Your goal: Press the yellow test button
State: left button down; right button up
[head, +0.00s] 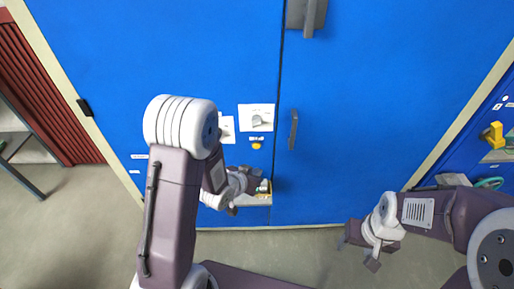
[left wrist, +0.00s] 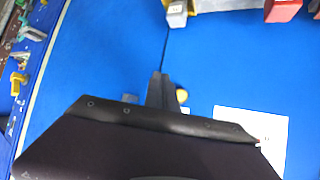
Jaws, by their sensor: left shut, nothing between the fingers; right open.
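The yellow test button (head: 256,145) is a small round knob on the blue cabinet front, below a white panel (head: 257,117). My left gripper (head: 252,182) is shut and empty, below the button in the head view. My right gripper (head: 358,252) is open and empty at the lower right, away from the button.
A small shelf (head: 254,200) with items sits below the button, close to my left gripper; a red item (left wrist: 282,9) shows on it in the wrist view. A grey door handle (head: 293,130) is right of the button. A yellow handle (head: 493,135) is at the far right.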

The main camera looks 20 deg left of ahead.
aim_at(257, 146)
pick_arm(q)
jog(key=w+a+p, duration=0.2)
jog(key=w, duration=0.6)
jog(key=shift+w+a, duration=0.25)
dwell(1.9)
jog(key=shift+w+a, duration=0.15)
jog(key=shift+w, duration=0.25)
jog(key=shift+w+a, duration=0.1)
jog(key=shift+w, duration=0.3)
dwell(0.5)
jog(key=shift+s, duration=0.1)
jog(key=shift+s+d, duration=0.25)
jog(key=shift+s, duration=0.45)
